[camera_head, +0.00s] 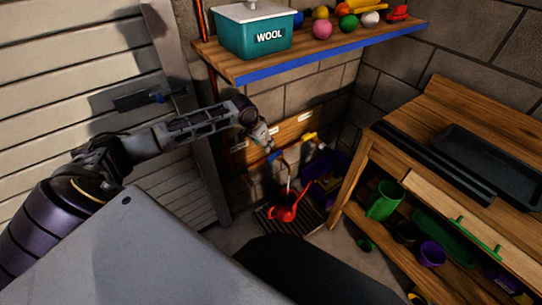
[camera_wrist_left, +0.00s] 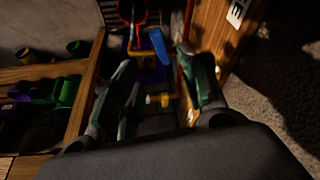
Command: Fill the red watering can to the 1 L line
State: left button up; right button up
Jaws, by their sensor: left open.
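The red watering can (camera_head: 287,211) stands upright on a dark slatted grate in the corner; its top edge shows in the left wrist view (camera_wrist_left: 138,11). Its water level and 1 L line are too small to make out. My left gripper (camera_head: 266,141) is near the blue lever. In the left wrist view it is open, with the blue lever (camera_wrist_left: 160,46) ahead between its fingers, apparently untouched.
A wooden bench (camera_head: 355,170) with green and purple pots stands at the right. A purple bin (camera_head: 324,165) sits behind the can.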

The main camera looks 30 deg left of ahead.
aim_at(272, 156)
pick_arm(q)
jog(key=b+x, duration=0.3)
jog(key=x, duration=0.8)
jog(key=shift+s+f, duration=0.1)
jog(key=shift+f, duration=0.05)
jog(key=shift+w+f+b, duration=0.25)
jog(key=shift+f+b, duration=0.15)
jog(key=shift+f, duration=0.15)
jog(key=shift+w+d+f, duration=0.1)
jog(key=shift+f, duration=0.15)
pick_arm(e)
notch_tip(272, 156, up, 6)
jog(key=w+a+t, duration=0.1)
jog(key=shift+a+r+y, duration=0.15)
jog(key=shift+y, duration=0.15)
pick_arm(q)
grip_shut()
